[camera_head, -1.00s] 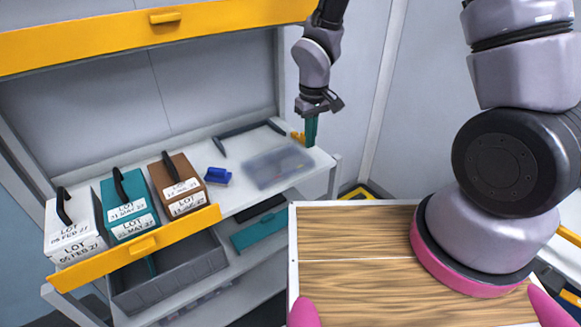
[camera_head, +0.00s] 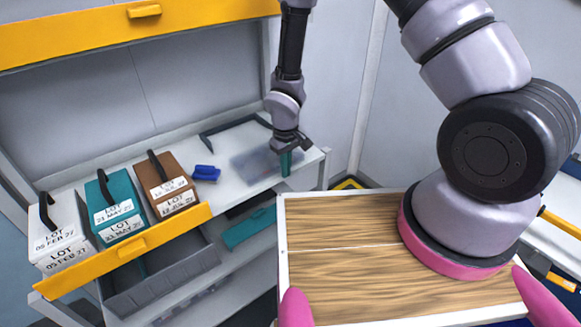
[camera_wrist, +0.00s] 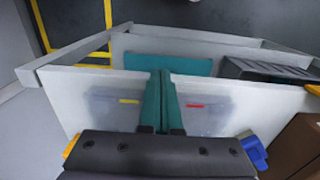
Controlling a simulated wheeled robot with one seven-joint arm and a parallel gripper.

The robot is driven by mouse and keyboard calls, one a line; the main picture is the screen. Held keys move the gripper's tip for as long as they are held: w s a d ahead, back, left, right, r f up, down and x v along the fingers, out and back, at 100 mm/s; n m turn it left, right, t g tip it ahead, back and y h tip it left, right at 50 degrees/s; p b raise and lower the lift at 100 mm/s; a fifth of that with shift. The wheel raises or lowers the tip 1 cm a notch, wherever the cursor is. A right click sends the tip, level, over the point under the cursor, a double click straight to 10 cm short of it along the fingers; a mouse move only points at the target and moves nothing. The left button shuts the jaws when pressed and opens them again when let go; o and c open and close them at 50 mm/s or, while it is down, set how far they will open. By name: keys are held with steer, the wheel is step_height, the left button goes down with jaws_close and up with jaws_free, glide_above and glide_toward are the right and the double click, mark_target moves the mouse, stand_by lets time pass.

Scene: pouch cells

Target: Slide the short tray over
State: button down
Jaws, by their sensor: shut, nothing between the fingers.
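My gripper (camera_head: 286,163) has teal fingers, pressed together and pointing down at the right end of the white shelf. A low translucent tray-like item (camera_head: 252,165) lies flat just left of the fingers. In the wrist view, my gripper (camera_wrist: 160,78) stands in front of the translucent item (camera_wrist: 112,108), which shows on both sides of the fingers with yellow and red marks. Whether the fingers touch it I cannot tell. A teal tray (camera_head: 250,228) sits on a level below, and also shows in the wrist view (camera_wrist: 185,66). Which tray is the short one is unclear.
A white box (camera_head: 60,240), a teal box (camera_head: 118,208) and a brown box (camera_head: 165,185) with lot labels stand at left. A blue item (camera_head: 206,173) lies beside them. A dark open frame (camera_head: 228,128) lies behind. A wooden top (camera_head: 340,270) is in front.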

steer(key=shift+w+a, duration=0.45)
steer(key=shift+w, duration=0.1)
